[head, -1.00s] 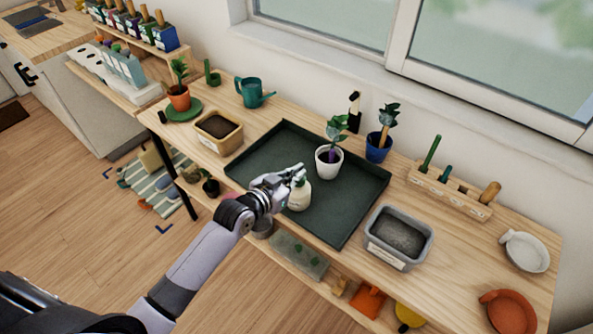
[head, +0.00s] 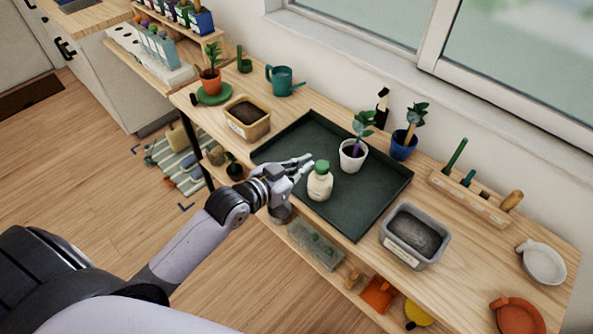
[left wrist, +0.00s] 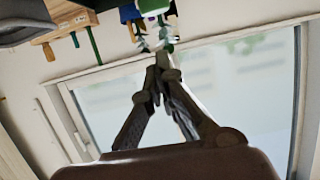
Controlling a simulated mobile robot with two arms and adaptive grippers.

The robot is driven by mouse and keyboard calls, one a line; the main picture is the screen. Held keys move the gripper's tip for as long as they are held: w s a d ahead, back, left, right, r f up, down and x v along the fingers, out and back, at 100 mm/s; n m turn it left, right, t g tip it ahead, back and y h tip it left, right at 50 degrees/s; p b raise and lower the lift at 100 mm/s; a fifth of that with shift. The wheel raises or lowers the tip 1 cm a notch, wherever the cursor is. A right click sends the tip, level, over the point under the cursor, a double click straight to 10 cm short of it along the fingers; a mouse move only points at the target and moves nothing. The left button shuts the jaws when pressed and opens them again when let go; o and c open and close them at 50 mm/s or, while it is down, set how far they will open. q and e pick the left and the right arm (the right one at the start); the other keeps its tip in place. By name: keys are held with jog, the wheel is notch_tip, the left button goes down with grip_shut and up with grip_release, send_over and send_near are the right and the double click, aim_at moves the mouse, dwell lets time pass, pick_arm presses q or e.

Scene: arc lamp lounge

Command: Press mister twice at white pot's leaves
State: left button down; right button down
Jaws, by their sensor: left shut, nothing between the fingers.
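The mister (head: 320,184), a cream bottle with a green top, stands upright on the dark green tray (head: 372,209). The white pot (head: 352,156) with a leafy plant (head: 361,124) stands on the tray behind and right of the mister. My left gripper (head: 306,164) is just left of the mister's top, its fingers shut with nothing between them. I cannot tell whether it touches the bottle. The left wrist view shows the shut fingers (left wrist: 160,62) pointing towards leaves and the window. My right gripper is not in view.
A blue pot (head: 402,149) stands behind the tray on the right. A grey tub (head: 414,236) is at the tray's right, a tan tub (head: 247,122) at its left. A teal watering can (head: 281,81) stands behind. The tray's front is clear.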

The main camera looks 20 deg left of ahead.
pick_arm(q)
jog(key=v, duration=0.2)
jog(key=shift+s+r, duration=0.15)
jog(key=shift+s, duration=0.1)
dwell(0.6)
jog(key=s+a+f+n+g+y+b, duration=0.15)
jog(key=s+f, duration=0.25)
jog(key=f, duration=0.8)
jog(key=s+a+f+g+y, duration=0.1)
jog(key=s+a+f+g, duration=0.2)
jog(key=f, duration=0.9)
jog(key=s+a+f+n+g+y+b, duration=0.15)
jog(key=s+f, duration=0.25)
jog(key=f, duration=0.8)
jog(key=s+f+g, duration=0.2)
jog(key=s+f, duration=0.4)
jog(key=s, duration=0.4)
jog(key=s+d+f+g, duration=0.1)
jog(key=s+f+g, duration=0.1)
jog(key=s+f, duration=0.5)
jog(key=s+d+f+m+g+b, duration=0.1)
jog(key=s+f+g, duration=0.1)
jog(key=s+f, duration=0.5)
jog(key=s, duration=0.6)
jog(key=shift+s+d+f+g+y, duration=0.2)
jog(key=shift+s+g+y, duration=0.1)
jog(key=shift+g+y, duration=0.1)
